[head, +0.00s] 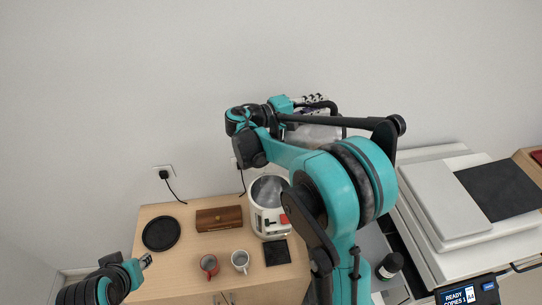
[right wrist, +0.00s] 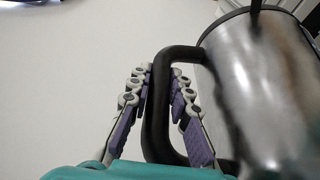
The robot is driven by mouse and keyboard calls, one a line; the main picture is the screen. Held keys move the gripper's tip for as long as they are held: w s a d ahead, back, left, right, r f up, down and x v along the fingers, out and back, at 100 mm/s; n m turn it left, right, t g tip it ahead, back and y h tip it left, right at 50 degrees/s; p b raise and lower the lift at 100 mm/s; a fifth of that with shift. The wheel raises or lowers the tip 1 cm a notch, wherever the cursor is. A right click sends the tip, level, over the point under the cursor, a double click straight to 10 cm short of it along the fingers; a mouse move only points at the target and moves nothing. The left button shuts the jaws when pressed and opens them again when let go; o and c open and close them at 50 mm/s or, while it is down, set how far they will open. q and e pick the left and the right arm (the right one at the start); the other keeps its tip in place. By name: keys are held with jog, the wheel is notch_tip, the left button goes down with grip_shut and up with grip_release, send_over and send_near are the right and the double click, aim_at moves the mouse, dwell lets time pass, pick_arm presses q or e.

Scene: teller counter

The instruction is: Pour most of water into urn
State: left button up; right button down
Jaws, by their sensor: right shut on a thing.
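The urn (head: 256,222), a white open-topped container with a grey inside, stands at the right end of the wooden cabinet. My right gripper (right wrist: 160,90) is shut on the black handle of a shiny metal pitcher (right wrist: 265,95). In the head view the pitcher (head: 315,134) is held up above and to the right of the urn, partly hidden behind my right arm. Its exact tilt and the water in it cannot be made out. No stream of water shows. My left gripper (head: 147,261) is low at the left, near the cabinet's front; its fingers are too small to read.
On the cabinet (head: 150,213) are a round black tray (head: 161,233), a brown box (head: 219,218), a red mug (head: 209,265), a white mug (head: 240,261) and a dark square mat (head: 277,252). A printer (head: 450,215) and a dark bottle (head: 390,265) are at the right.

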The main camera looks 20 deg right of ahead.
aim_at(333, 111)
jog(key=shift+w+a+r+n+h+b, duration=0.2)
jog(key=shift+a+r+h+b, duration=0.2)
jog(key=shift+a, duration=0.25)
jog(key=shift+w+a+r+n+h+b, duration=0.1)
jog(key=shift+w+a+r+h+b, duration=0.2)
jog(key=shift+a+b, duration=0.3)
jog(key=shift+w+a+r+n+h+b, duration=0.15)
jog(key=shift+a+r+h+b, duration=0.25)
jog(key=shift+a, duration=0.25)
dwell(4.2)
